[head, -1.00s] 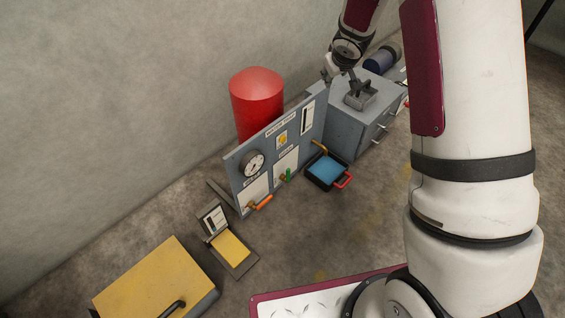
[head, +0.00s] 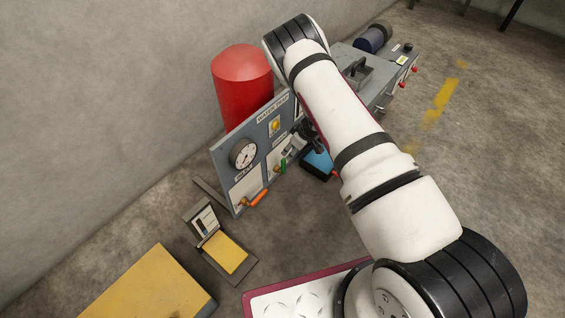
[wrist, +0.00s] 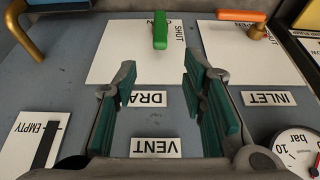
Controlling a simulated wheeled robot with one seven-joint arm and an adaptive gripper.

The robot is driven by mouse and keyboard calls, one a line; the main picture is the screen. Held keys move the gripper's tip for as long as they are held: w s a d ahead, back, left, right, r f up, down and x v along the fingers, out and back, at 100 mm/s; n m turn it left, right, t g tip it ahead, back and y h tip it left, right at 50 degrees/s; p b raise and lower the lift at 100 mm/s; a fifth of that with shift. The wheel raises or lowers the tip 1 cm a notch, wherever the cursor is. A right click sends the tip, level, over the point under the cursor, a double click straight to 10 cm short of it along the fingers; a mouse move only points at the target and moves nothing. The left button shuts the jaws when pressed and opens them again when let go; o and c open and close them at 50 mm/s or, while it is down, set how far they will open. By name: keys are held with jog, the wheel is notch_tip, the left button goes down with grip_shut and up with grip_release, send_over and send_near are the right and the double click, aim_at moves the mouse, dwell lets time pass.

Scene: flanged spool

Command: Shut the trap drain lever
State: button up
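The trap drain lever, with a green handle (head: 283,167), is on the lower part of the grey-blue panel (head: 226,158). In the wrist view the green handle (wrist: 160,30) stands over a white plate (wrist: 120,55) with SHUT and OPEN lettering, seen upside down. My gripper (wrist: 160,78) is open and empty, its two green-padded fingers apart. The handle lies beyond the fingertips, roughly in line with the gap, not between them. In the head view my gripper (head: 304,138) is in front of the panel, partly hidden by my arm.
An orange inlet lever (head: 258,198) and a gauge (head: 244,153) are left of the drain lever. A blue tray (head: 318,162) sits right of it, under a brass spout (wrist: 24,30). A red tank (head: 242,85) stands behind. Floor in front is partly clear.

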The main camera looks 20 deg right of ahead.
aim_at(284, 160)
jog(key=b+x, duration=0.5)
jog(key=x, duration=0.7)
jog(key=shift+s, duration=0.1)
jog(key=shift+c, duration=0.5)
grip_shut()
